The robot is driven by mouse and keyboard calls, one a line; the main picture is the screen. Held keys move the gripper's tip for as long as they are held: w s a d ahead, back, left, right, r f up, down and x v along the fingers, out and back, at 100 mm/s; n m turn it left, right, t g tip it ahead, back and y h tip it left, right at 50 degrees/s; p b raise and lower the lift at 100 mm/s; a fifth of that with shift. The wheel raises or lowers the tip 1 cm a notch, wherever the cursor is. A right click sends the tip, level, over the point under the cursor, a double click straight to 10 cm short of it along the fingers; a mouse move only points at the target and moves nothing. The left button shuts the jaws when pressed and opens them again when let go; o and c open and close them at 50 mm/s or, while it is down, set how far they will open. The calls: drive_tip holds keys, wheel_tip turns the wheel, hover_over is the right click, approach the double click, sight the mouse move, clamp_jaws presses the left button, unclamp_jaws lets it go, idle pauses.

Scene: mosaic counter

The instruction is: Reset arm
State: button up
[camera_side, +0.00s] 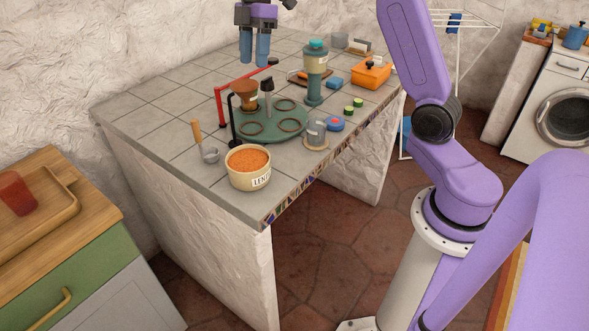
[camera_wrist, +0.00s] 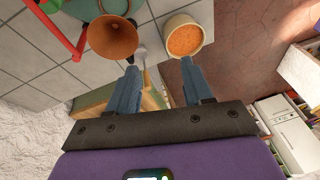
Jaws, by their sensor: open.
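My gripper (camera_side: 256,47) hangs above the back of the tiled counter (camera_side: 180,118), well clear of its surface. Its two blue fingers are apart with nothing between them. The wrist view also shows the open gripper (camera_wrist: 158,66). The purple arm rises from a pale base at the right of the side view. Part of the arm and the top of the gripper are cut off by the upper frame edge.
A bowl of orange lentils (camera_side: 248,168) stands at the counter's front corner. Behind it are a brown funnel (camera_side: 245,90), a red frame (camera_side: 219,105), a green round base (camera_side: 290,112) and a teal-topped grinder (camera_side: 315,75). An orange box (camera_side: 371,74) sits far right. The left counter tiles are clear.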

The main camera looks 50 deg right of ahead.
drive_tip(key=s+a+f+m+h, duration=0.1)
drive_tip(key=s+a, duration=0.5)
drive_tip(key=s, duration=0.3)
drive_tip(key=s+a+f+m+h, duration=0.1)
drive_tip(key=s+a+f, duration=0.1)
drive_tip(key=s+a, duration=0.5)
drive_tip(key=s+d+f, duration=0.2)
drive_tip(key=s+f, duration=0.1)
drive_tip(key=s, duration=0.6)
drive_tip(key=s+d+f+m+t, duration=0.1)
drive_tip(key=s+d+f, duration=0.2)
drive_tip(key=s, duration=0.7)
drive_tip(key=shift+d+h, duration=0.15)
drive_tip(key=shift+h, duration=0.15)
